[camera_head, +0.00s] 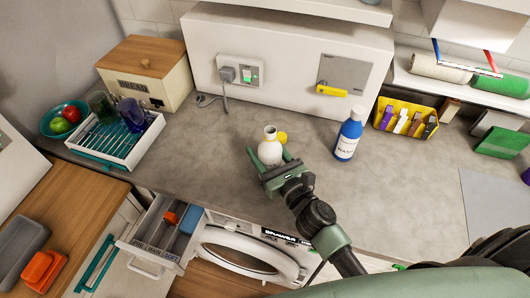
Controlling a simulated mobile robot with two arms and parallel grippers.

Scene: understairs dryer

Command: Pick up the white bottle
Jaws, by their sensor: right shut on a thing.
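The white bottle (270,149) stands upright on the grey counter (205,170), its open neck at the top. A yellow round cap-like thing (282,137) shows just behind it to the right; I cannot tell whether it touches the bottle. My right gripper (268,158) comes from the lower right, with its green fingers on either side of the bottle's lower body, shut on it. The bottle's base is partly hidden by the gripper, so I cannot tell whether it touches the counter. My left gripper is not in view.
A blue bottle with a white label (347,138) stands to the right. A yellow organizer (405,119) is farther right. A dish rack (115,140) and bread box (148,75) are at left. Below the counter, a drawer (160,236) is open above floor level, beside the dryer (245,250).

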